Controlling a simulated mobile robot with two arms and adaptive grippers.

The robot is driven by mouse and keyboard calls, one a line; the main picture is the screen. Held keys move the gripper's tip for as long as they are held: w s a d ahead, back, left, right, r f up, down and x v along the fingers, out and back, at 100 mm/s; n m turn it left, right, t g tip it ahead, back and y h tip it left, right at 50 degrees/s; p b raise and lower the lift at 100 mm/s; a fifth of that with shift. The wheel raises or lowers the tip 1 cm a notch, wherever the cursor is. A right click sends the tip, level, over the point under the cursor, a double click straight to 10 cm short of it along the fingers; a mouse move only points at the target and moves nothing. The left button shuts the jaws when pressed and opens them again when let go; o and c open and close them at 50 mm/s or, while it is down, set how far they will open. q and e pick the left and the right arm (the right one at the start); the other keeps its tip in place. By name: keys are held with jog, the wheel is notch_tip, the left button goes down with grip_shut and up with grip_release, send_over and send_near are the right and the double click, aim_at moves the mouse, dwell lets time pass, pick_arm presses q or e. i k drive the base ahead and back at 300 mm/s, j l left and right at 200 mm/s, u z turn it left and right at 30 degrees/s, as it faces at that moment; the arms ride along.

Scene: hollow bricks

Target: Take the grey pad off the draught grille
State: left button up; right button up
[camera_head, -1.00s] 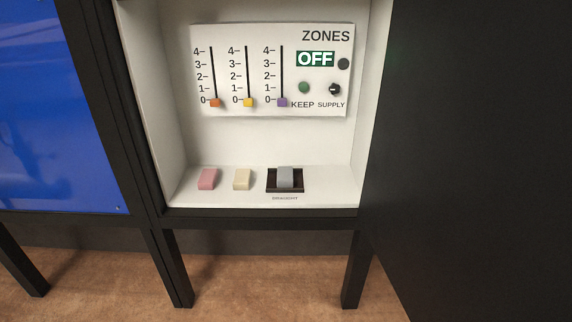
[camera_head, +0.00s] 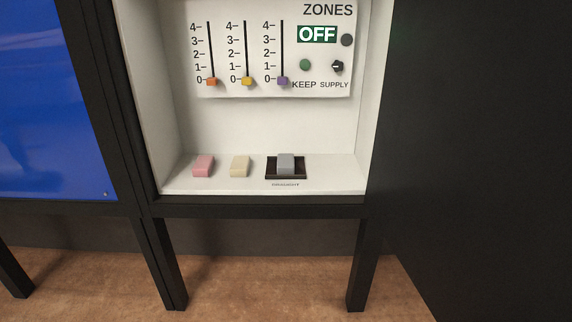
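The grey pad (camera_head: 286,163) stands on the dark draught grille (camera_head: 271,170), which is set in the white floor of the open cabinet. The pad covers the middle of the grille, and dark strips of grille show on both sides of it. The label "DRAUGHT" is in front of the grille. Neither of my grippers is in view.
A pink block (camera_head: 203,166) and a cream block (camera_head: 239,166) stand left of the grille. A control panel (camera_head: 270,60) with sliders at 0 and an OFF display is above. A dark panel (camera_head: 480,150) fills the right side.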

aim_at(285, 162)
jog(key=i+j, duration=0.3)
jog(key=i+j+z, duration=0.1)
jog(key=i+j, duration=0.15)
jog(key=j, duration=0.3)
jog(key=i+j, duration=0.3)
jog(key=j+z, duration=0.05)
jog(key=j, duration=0.05)
